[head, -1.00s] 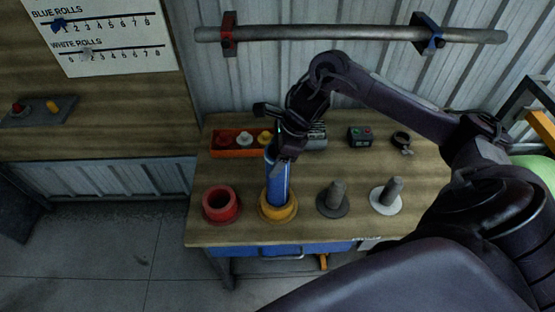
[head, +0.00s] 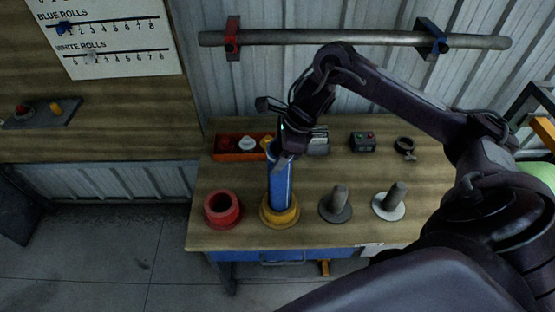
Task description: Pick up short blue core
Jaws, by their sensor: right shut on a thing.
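The blue core (head: 280,188) is an upright blue tube standing at the yellow ring-shaped base (head: 279,211) on the wooden table. My right gripper (head: 284,155) is at the top of the core, shut on it from above. I cannot tell whether the core's lower end is lifted off the base. My left gripper is not in view.
A red ring base (head: 222,207) stands left of the yellow one. A dark peg (head: 337,203) and a white-based peg (head: 389,202) stand to the right. An orange tray (head: 233,155), a small button box (head: 362,141) and a dark clamp ring (head: 404,146) sit behind.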

